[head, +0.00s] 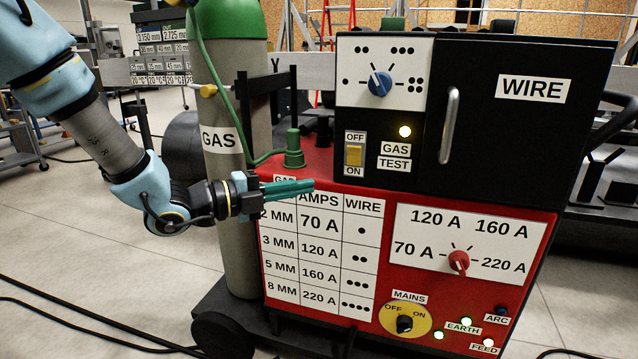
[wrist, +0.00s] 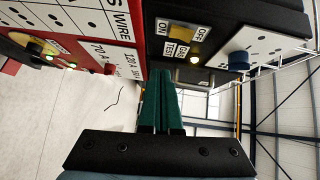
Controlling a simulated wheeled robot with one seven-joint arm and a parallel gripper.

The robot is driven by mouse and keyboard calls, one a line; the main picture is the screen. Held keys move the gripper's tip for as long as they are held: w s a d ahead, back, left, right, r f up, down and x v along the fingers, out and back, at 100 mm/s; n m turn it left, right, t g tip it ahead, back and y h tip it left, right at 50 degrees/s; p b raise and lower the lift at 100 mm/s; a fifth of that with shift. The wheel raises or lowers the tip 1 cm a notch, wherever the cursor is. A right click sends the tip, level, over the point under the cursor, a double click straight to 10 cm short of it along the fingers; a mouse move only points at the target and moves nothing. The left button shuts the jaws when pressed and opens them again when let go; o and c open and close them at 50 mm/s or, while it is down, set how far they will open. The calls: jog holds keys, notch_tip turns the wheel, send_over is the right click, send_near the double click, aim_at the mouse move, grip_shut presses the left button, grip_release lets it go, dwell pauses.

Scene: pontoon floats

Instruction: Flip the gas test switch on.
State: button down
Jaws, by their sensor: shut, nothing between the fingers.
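The gas test switch (head: 354,154) is a small yellow rocker on the black upper panel of the welder, with OFF above it and ON below. I cannot tell which way it is tipped. A lamp (head: 405,131) beside it glows. My gripper (head: 312,185) has green fingers, shut and empty, left of and below the switch in the head view, in front of the red panel. In the wrist view the fingertips (wrist: 167,72) show below the switch (wrist: 183,32) and the glowing lamp (wrist: 195,60). The fingers look apart from the switch.
A blue knob (head: 380,84) sits above the switch, and a door handle (head: 449,124) stands out to its right. A green hose fitting (head: 294,149) and a gas cylinder (head: 233,230) are at the left. A red knob (head: 458,262) and the mains knob (head: 404,323) are lower.

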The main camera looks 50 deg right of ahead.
jog(key=shift+v, duration=1)
jog(key=shift+f, duration=0.15)
